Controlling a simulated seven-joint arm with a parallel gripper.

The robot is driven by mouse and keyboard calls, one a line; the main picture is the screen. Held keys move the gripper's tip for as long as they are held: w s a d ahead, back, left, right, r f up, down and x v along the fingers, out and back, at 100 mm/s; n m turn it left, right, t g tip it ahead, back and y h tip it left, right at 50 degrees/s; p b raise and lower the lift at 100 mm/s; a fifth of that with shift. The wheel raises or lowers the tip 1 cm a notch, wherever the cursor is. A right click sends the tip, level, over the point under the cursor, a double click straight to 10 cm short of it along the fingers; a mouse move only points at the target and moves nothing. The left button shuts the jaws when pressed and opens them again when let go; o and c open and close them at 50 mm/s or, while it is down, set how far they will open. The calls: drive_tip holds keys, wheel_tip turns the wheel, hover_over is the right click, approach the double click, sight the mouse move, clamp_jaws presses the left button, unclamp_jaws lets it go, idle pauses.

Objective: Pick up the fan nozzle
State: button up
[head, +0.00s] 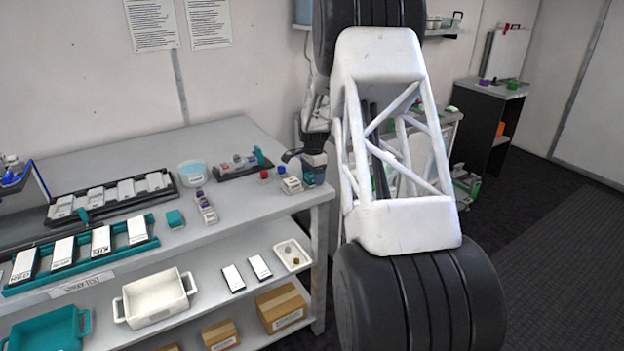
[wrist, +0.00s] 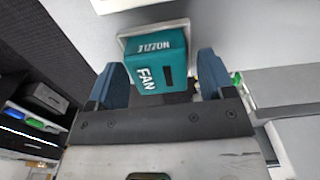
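The fan nozzle (wrist: 160,62) is a teal block marked "FAN" and "NOZZLE" with a pale beige base. In the wrist view it stands between the two blue fingers of my gripper (wrist: 160,72). The fingers are spread, with a narrow gap showing at the right finger; the left finger sits close to the block's edge. In the head view my gripper (head: 314,160) points down at the right end of the grey bench top (head: 262,208). There the fan nozzle cannot be clearly told apart from the gripper.
A small block with a pale base (head: 291,185) stands just left of my gripper. A dark tray (head: 240,168) and a pale blue tub (head: 192,173) stand further left. The bench's right edge is close by. A lower shelf holds a white bin (head: 155,300) and cardboard boxes (head: 282,308).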

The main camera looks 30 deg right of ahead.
drive_tip(key=c, duration=0.8)
drive_tip(key=shift+c, duration=0.2)
drive_tip(key=shift+r, duration=0.15)
drive_tip(key=shift+r, duration=1.5)
drive_tip(key=shift+s+a+r, duration=0.1)
drive_tip(key=shift+s+r, duration=0.1)
drive_tip(key=shift+s, duration=0.1)
drive_tip(key=s+a, duration=0.3)
drive_tip(key=s, duration=0.4)
drive_tip(key=s+a+r, duration=0.1)
drive_tip(key=s+a, duration=0.2)
drive_tip(key=s, duration=0.4)
drive_tip(key=shift+r, duration=0.15)
drive_tip(key=shift+w, duration=0.1)
